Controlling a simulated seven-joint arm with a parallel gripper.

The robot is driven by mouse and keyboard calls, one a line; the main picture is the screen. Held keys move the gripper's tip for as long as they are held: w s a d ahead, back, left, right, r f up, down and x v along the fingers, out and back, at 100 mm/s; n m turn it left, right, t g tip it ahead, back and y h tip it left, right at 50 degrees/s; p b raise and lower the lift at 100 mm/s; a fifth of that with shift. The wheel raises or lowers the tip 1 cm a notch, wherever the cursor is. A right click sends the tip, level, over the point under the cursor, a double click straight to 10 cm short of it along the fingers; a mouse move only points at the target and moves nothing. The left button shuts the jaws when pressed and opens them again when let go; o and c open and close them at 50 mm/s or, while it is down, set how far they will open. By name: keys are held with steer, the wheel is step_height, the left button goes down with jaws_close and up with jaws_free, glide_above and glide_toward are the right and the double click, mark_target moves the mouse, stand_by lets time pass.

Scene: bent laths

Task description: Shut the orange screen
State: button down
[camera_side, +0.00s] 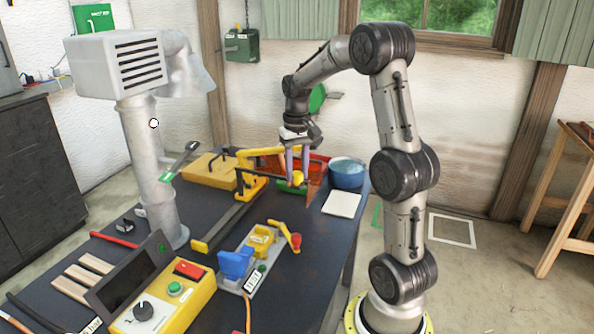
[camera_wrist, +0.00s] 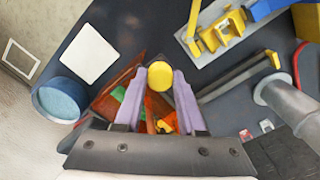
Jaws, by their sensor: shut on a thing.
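The orange screen (camera_side: 317,168) is a see-through orange-red panel at the far end of the dark bench, beside a blue pot. In the wrist view, a tilted orange-brown panel (camera_wrist: 113,90) shows left of my fingers, with green beneath it. My gripper (camera_side: 297,182) points down at the screen, its pale purple fingers closed on a yellow knob (camera_side: 298,178). The knob (camera_wrist: 158,108) also shows between the fingers in the wrist view. The fingers hide part of the screen, and I cannot tell how the knob joins it.
A blue pot (camera_side: 347,172) and a white pad (camera_side: 341,204) stand right of the screen. A yellow clamp frame (camera_side: 245,187) stands left of it. A blue and yellow fixture (camera_side: 252,255) and a yellow control box (camera_side: 168,300) are nearer. A grey column machine (camera_side: 150,150) rises at left.

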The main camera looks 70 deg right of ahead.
steer(key=a, duration=2.1)
steer(key=shift+a, duration=0.25)
steer(key=c, duration=0.5)
jaws_free()
step_height(320, 180, up, 14)
steer(key=s+a+f+n+t, duration=0.2)
steer(key=s+a+n+t, duration=0.2)
steer(key=s, duration=0.8)
steer(key=f+n, duration=0.1)
steer(key=f, duration=0.1)
steer(key=f+n+t, duration=0.1)
steer(key=f+n, duration=0.1)
steer(key=s+f+n, duration=0.1)
steer(key=f+n, duration=0.1)
steer(key=shift+t, duration=0.3)
